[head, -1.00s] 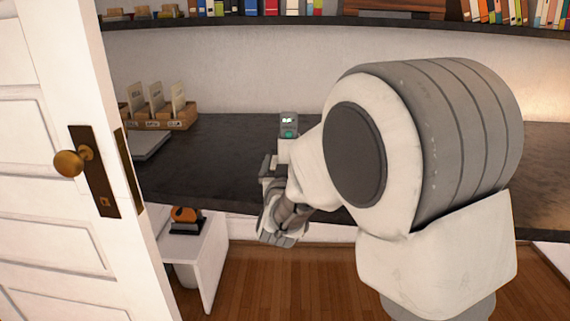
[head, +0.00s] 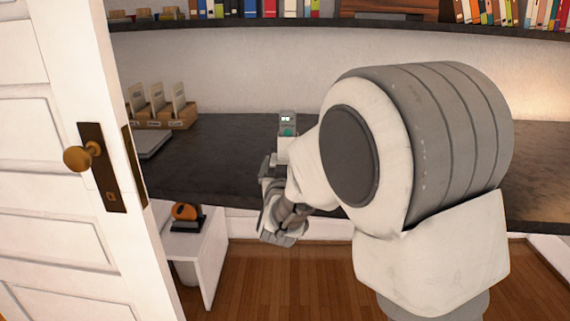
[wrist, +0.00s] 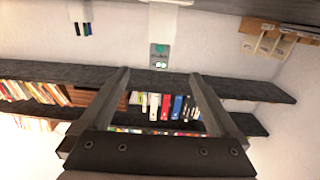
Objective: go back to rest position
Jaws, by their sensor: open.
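My gripper (wrist: 158,74) shows in the wrist view with its two dark fingers spread wide and nothing between them. In the head view my white and grey arm fills the right half and bends down in front of the dark desk (head: 215,165).
A white door (head: 60,180) with a brass knob stands close on the left. A small grey device (head: 288,124) with a lit display stands at the desk. A wooden card holder (head: 170,118) sits at the desk's left. A white side stand (head: 212,255) is below.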

